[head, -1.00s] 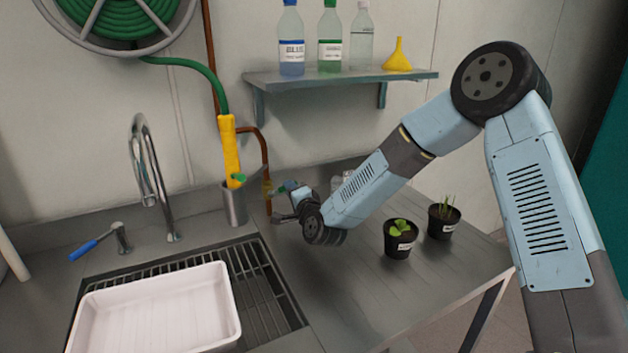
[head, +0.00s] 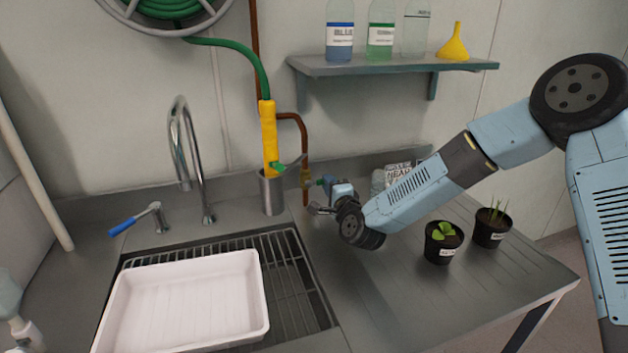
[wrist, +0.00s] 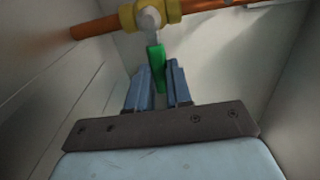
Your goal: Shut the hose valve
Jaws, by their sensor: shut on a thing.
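The hose valve is a brass body (wrist: 148,14) on a copper pipe (wrist: 95,27), with a green handle (wrist: 156,62) on a pale stem. My gripper (wrist: 160,85) has its two blue fingers closed around the green handle, one on each side. In the wrist view the handle points away from the pipe, roughly square to it. In the head view the valve (head: 306,178) sits low on the pipe by the back wall, with my gripper (head: 322,190) just right of it. The handle is small and partly hidden there.
A yellow hose nozzle (head: 268,135) stands in a metal cup (head: 271,192) left of the valve. The faucet (head: 178,150) and a white tray (head: 190,305) are further left. Two potted plants (head: 443,245) (head: 491,228) stand below my arm. A shelf (head: 390,66) with bottles hangs above.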

